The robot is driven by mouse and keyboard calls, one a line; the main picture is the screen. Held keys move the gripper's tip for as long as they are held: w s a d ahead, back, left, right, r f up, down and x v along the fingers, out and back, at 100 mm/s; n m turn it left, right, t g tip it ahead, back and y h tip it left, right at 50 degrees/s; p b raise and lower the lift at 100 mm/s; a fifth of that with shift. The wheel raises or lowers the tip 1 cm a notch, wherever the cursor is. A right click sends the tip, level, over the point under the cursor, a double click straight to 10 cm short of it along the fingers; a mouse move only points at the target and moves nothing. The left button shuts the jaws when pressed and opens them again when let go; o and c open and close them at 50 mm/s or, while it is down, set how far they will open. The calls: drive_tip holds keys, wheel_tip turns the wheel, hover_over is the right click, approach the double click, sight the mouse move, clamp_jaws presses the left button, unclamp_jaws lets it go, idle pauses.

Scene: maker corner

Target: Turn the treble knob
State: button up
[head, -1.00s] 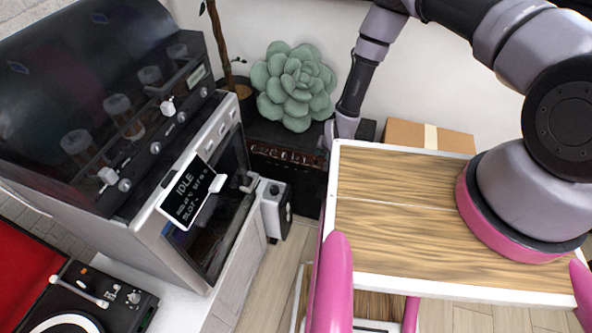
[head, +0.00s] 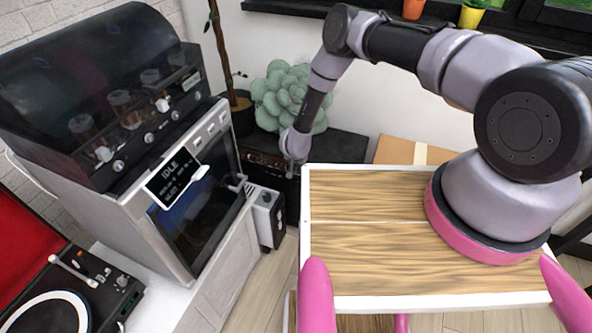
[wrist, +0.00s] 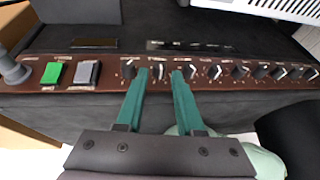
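The amplifier is a black box with a brown control panel (wrist: 110,72), and a row of dark knobs with white pointers runs along it. Its black top also shows in the head view (head: 340,145). The knob labels are too small to read, so I cannot tell which one is treble. My gripper (wrist: 160,72) has two teal fingers, held apart. One knob (wrist: 158,72) shows in the gap between the fingertips, with other knobs close on both sides. I cannot tell whether a finger touches it. In the head view my gripper (head: 293,168) partly hides the panel.
A grey machine (head: 180,215) stands left of the amplifier. A succulent (head: 288,95) is behind it, and a cardboard box (head: 405,151) is to its right.

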sight(297, 170)
drive_tip(key=shift+x, duration=1.2)
clamp_jaws()
drive_tip(key=shift+d, duration=0.1)
drive_tip(key=shift+d, duration=0.1)
